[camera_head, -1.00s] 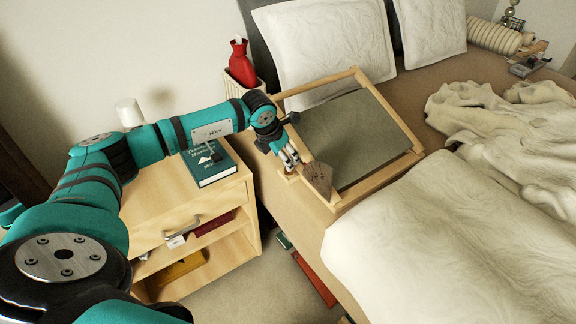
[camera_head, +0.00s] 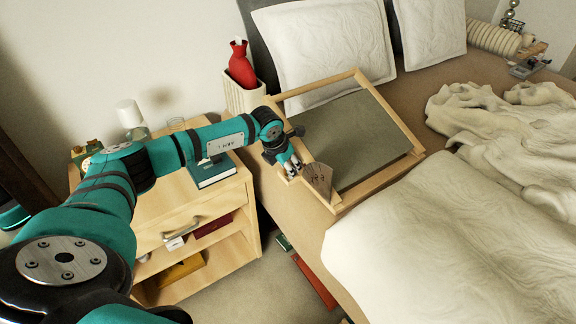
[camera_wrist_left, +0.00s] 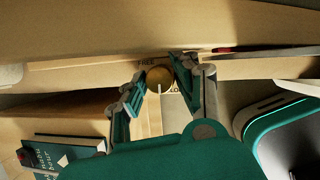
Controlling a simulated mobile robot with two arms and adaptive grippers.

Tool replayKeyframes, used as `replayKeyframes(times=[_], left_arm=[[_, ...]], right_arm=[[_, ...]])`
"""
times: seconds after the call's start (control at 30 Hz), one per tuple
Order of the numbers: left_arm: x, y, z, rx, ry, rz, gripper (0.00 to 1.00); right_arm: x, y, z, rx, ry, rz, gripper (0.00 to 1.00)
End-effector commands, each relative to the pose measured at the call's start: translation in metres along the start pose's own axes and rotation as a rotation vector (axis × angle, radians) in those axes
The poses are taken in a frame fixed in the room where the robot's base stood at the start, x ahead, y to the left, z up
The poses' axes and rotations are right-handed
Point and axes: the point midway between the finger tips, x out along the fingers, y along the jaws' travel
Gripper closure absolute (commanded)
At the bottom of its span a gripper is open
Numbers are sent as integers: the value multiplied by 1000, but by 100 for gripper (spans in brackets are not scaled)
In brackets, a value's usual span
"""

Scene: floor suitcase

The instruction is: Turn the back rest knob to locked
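The back rest is a pale wooden frame with a grey-green panel (camera_head: 352,135), lying on the bed. Its knob (camera_wrist_left: 159,75) is a small round brass disc on the wooden side in the left wrist view. The lettering "FREE" shows just above it and part of "LO" at its lower right. A pale line runs down from the knob. My left gripper (camera_head: 291,168) is at the near left corner of the frame. Its fingers are apart on either side of the knob, the right one very close; I cannot tell whether it touches. In the head view the gripper hides the knob. My right gripper is not in view.
A wooden nightstand (camera_head: 225,235) with a green book (camera_head: 213,172) stands left of the bed, below my left arm. A red bottle (camera_head: 241,66) in a ribbed holder is behind the gripper. A brown tag (camera_head: 318,180) sits on the frame right beside the gripper.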

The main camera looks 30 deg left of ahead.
Motion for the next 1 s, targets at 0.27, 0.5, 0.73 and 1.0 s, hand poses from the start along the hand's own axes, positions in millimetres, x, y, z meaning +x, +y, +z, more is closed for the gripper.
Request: replayKeyframes(times=[0.27, 0.5, 0.73, 1.0], left_arm=[[0, 1, 0, 4, -1, 0, 100], [1, 2, 0, 65, -3, -25, 100], [1, 3, 0, 213, -11, -87, 100], [2, 4, 1, 445, -23, -184, 100]], right_arm=[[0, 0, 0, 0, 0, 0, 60], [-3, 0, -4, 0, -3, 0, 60], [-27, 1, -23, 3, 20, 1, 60], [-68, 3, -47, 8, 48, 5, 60]])
